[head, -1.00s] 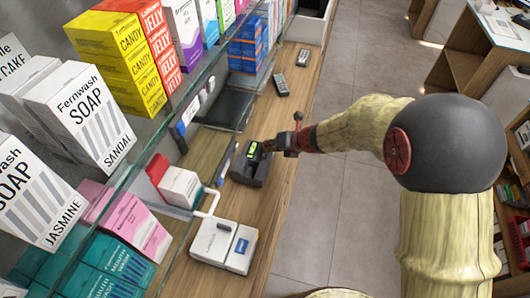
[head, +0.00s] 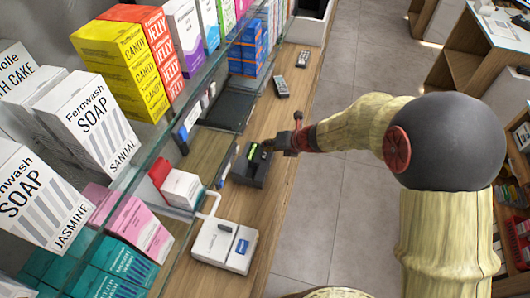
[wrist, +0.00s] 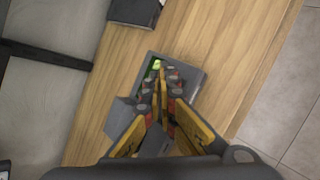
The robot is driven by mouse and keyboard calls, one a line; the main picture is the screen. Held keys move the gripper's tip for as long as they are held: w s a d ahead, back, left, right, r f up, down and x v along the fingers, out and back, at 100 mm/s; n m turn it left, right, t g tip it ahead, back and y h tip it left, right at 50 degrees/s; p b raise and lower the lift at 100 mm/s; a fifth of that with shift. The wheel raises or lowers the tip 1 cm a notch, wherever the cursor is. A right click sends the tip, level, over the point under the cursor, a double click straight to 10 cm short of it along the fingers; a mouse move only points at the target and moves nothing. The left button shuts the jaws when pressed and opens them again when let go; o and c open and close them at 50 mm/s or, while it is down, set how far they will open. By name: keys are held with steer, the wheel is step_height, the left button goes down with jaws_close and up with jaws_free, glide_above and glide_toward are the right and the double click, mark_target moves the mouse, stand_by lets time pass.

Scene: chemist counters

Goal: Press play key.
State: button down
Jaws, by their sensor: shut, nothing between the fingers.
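A dark device (head: 250,175) with a lit green display (head: 253,152) sits on the wooden counter; it also shows in the wrist view (wrist: 194,78), display at its upper left. A separate play key cannot be made out; the fingers cover much of the device's top. My gripper (head: 267,146) is shut and empty, its fingertips over the device close to the display. In the wrist view the fingertips (wrist: 161,72) meet just beside the green display. I cannot tell whether they touch the device.
Glass shelves with soap, candy and jelly boxes stand along the left. A white device (head: 224,246) sits nearer on the counter. Open floor (head: 345,190) lies right of the counter.

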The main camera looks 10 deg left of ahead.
mark_target(267, 153)
step_height(267, 153, up, 5)
steer(key=p, duration=0.5)
stand_by(1.0)
